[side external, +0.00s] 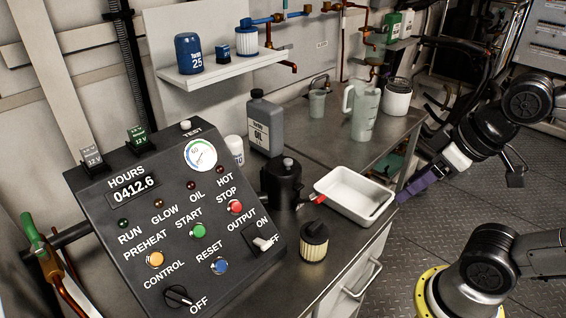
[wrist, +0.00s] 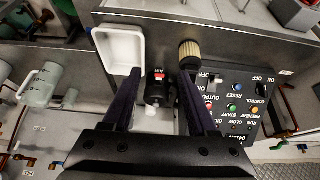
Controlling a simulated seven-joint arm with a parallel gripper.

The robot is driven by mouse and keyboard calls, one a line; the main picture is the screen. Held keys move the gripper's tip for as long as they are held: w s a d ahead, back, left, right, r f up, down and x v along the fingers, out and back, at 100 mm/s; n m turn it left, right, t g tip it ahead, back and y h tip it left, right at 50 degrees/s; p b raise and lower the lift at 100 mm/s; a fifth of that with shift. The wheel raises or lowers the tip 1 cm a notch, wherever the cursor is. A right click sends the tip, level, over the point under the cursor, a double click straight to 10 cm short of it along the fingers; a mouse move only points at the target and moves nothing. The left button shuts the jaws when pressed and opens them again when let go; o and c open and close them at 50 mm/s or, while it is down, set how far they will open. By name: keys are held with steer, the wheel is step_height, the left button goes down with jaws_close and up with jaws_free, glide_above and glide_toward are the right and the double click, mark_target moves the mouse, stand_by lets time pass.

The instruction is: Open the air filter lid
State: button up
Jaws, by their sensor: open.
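The air filter housing (side external: 283,184) is a black canister on the metal bench, behind the control panel, with a small knob on top. A red-tipped lever (side external: 318,199) sticks out from its right side. The lid looks closed. In the wrist view the housing (wrist: 155,92) shows between my fingers, with its red part towards the top. My gripper (side external: 402,194) is open and empty, to the right of the housing and apart from it, beyond the white tray. Its two dark purple fingers also show in the wrist view (wrist: 159,73).
A white tray (side external: 354,194) sits between the housing and my gripper. A pleated filter (side external: 314,242) stands at the bench's front. The control panel (side external: 180,220) is left of the housing; a grey oil bottle (side external: 265,127) stands behind. A jug (side external: 363,112) stands farther back.

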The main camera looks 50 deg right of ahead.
steer(key=w+r+n+g, duration=0.2)
steer(key=w+r+n, duration=0.1)
steer(key=w+r, duration=0.95)
steer(key=n+g, duration=0.1)
steer(key=g, duration=0.2)
glide_above(288, 160)
step_height(288, 160, down, 6)
step_height(288, 160, down, 14)
jaws_close()
stand_by(0.7)
